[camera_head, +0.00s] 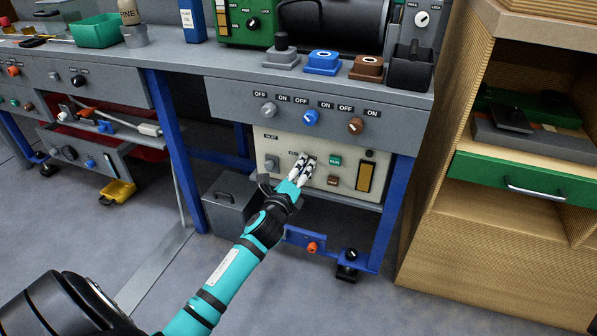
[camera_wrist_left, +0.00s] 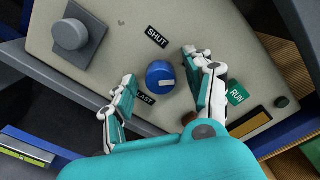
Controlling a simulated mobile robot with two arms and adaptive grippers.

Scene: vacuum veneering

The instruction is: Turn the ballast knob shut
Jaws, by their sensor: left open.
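The ballast knob (camera_wrist_left: 158,72) is round and blue, with a short pale mark on its face. It sits on a cream panel (camera_wrist_left: 205,25) between a SHUT label (camera_wrist_left: 157,38) and a partly covered label ending in "AST". My left gripper (camera_wrist_left: 160,70) is open, with one finger on each side of the knob. I see gaps between the fingers and the knob; contact is not visible. In the head view, my left gripper (camera_head: 303,163) reaches the panel (camera_head: 348,152) under the bench and hides the knob. My right gripper is not in view.
A grey inlet knob (camera_wrist_left: 70,34) and a green RUN button (camera_wrist_left: 236,92) flank the ballast knob. Above the panel is a row of grey, blue and brown OFF/ON knobs (camera_head: 311,118). A blue table leg (camera_head: 398,195) and wooden cabinet (camera_head: 480,235) stand right.

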